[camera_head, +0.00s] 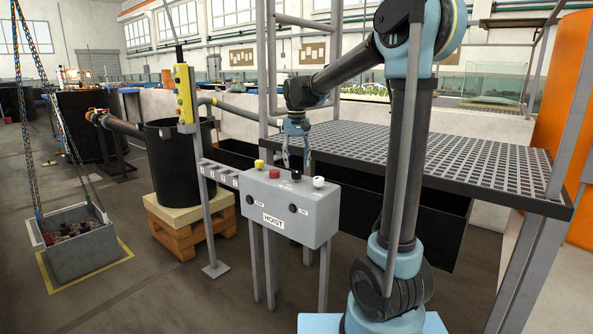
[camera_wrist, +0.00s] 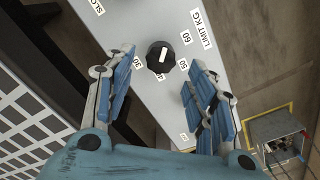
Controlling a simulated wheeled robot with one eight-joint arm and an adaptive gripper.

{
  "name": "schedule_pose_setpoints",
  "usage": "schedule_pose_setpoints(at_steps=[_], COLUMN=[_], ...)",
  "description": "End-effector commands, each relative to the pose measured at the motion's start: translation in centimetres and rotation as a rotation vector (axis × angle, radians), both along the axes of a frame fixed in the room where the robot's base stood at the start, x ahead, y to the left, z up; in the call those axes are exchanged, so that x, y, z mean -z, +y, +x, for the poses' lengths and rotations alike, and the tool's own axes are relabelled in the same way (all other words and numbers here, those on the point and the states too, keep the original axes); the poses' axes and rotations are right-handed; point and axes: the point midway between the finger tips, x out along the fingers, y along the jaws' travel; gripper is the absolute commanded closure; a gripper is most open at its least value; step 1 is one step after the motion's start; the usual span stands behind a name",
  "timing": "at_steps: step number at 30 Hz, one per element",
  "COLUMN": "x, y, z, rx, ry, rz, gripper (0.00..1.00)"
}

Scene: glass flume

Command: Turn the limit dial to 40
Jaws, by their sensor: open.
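The limit dial (camera_wrist: 160,57) is a round black knob with a pale pointer mark, on a grey panel in the wrist view. The numbers 30, 50 and 60 and the label LIMIT KG (camera_wrist: 202,28) show around it. A number near the pointer is partly covered by the knob, and I cannot tell the exact setting. My gripper (camera_wrist: 160,68) is open, with one finger on each side of the dial and visible gaps to it. In the head view my gripper (camera_head: 296,157) points down just above the grey HOIST box (camera_head: 290,225).
Yellow, red, black and white controls sit on top of the HOIST box. A metal grating (camera_head: 430,152) lies behind it. A yellow pendant (camera_head: 184,93) on a post stands to its left. A grey bin (camera_head: 80,255) hangs on chains at far left.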

Motion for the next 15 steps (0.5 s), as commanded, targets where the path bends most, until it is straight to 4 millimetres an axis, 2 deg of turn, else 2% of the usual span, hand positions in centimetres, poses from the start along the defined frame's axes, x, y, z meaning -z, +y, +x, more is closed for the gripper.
schedule_pose_setpoints(at_steps=[6,15], x=[-4.0,-7.1], y=[0.0,0.0], z=[0.1,0.2], rx=[0.000,0.001], ry=[0.000,0.000], rz=[0.000,0.000], gripper=[0.49,0.49])
